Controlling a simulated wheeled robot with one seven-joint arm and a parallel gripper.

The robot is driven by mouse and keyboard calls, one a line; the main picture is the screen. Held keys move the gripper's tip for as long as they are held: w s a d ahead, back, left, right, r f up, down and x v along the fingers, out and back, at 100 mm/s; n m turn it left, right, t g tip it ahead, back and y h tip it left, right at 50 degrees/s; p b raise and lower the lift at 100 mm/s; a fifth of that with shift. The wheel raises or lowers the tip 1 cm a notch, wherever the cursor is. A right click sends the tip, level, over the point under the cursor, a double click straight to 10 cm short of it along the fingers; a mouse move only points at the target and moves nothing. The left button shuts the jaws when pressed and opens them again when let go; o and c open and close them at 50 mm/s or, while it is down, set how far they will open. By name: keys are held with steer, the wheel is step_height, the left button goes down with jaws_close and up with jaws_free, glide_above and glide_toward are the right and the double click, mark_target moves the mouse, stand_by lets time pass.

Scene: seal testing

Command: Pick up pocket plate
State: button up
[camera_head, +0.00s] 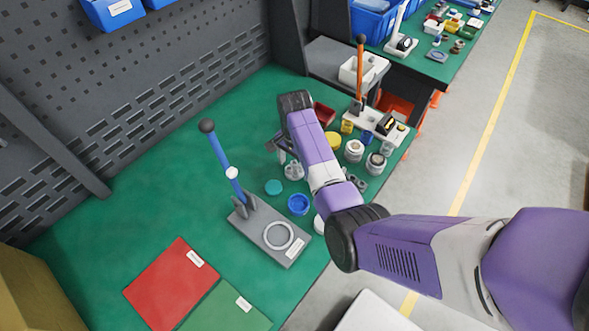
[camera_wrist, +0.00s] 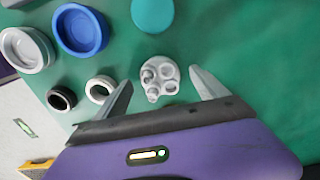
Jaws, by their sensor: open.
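The pocket plate (camera_wrist: 160,79) is a light grey round piece with several round pockets and raised rings. In the wrist view it lies on the green mat between my gripper's two fingers. In the head view the plate (camera_head: 293,171) shows small, beside my gripper (camera_head: 281,148) and partly crowded by it. My gripper (camera_wrist: 160,78) is open, with one finger on each side of the plate. A gap shows between the plate and each finger. How high the fingers are above the mat is hard to tell.
Near the plate are a teal disc (camera_wrist: 153,14), a blue cup (camera_wrist: 80,30), a grey cup (camera_wrist: 27,50), a black ring (camera_wrist: 60,99) and a white ring (camera_wrist: 100,89). A grey press with blue lever (camera_head: 265,238) stands nearby.

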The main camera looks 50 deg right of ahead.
steer(key=shift+f, duration=0.4)
steer(key=shift+c, duration=0.2)
steer(key=c, duration=1.5)
steer(key=shift+r, duration=0.2)
